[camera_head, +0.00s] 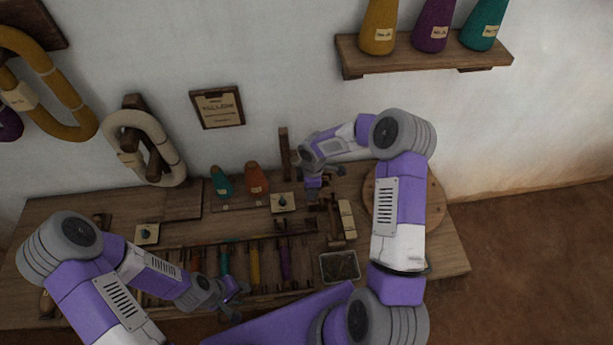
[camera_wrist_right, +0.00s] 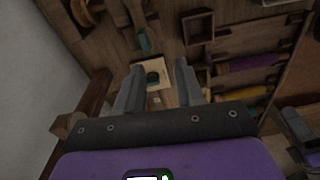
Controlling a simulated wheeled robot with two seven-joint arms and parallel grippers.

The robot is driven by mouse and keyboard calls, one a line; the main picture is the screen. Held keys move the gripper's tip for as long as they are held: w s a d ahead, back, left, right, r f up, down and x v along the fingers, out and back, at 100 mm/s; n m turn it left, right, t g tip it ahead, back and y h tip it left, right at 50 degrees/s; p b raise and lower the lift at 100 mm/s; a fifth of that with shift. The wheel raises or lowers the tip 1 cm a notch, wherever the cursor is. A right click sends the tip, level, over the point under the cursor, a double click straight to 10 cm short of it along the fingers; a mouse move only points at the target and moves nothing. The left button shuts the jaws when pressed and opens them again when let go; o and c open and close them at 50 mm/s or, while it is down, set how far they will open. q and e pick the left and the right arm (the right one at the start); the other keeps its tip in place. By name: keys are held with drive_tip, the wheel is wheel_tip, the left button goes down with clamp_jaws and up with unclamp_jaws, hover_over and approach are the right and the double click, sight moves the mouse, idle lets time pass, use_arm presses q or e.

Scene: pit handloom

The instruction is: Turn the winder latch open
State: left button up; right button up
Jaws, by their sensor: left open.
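A cream plate with a small dark teal knob (camera_head: 283,201) lies on the bench behind the rack. It also shows in the right wrist view as a plate with a dark knob (camera_wrist_right: 153,78), between my fingers in the picture and beyond them. I cannot tell for sure whether this is the winder latch. My right gripper (camera_head: 325,184) is open and empty, above the back of the bench, right of that plate; its fingers (camera_wrist_right: 159,72) stand apart in the wrist view. A similar plate with a knob (camera_head: 147,233) lies at the left. My left gripper (camera_head: 239,302) is open and empty over the rack's front.
A wooden post (camera_head: 284,150) rises by the wall near my right gripper. A dark tray (camera_head: 340,267) and a rack of coloured spools (camera_head: 253,262) lie in front. A round board (camera_head: 433,200) is partly behind my right arm.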

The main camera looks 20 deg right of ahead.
sight(320, 195)
drive_tip(key=shift+w+d+r+n, duration=0.3)
drive_tip(key=shift+w+d+r, duration=0.1)
drive_tip(key=shift+w+d, duration=0.35)
drive_tip(key=shift+d+f+h, duration=0.15)
drive_tip(key=shift+d+h, duration=0.05)
drive_tip(key=shift+h, duration=0.1)
wheel_tip(320, 195, down, 7)
drive_tip(key=shift+s+r+b, duration=0.1)
drive_tip(key=shift+b, duration=0.4)
drive_tip(key=shift+c, duration=0.3)
clamp_jaws()
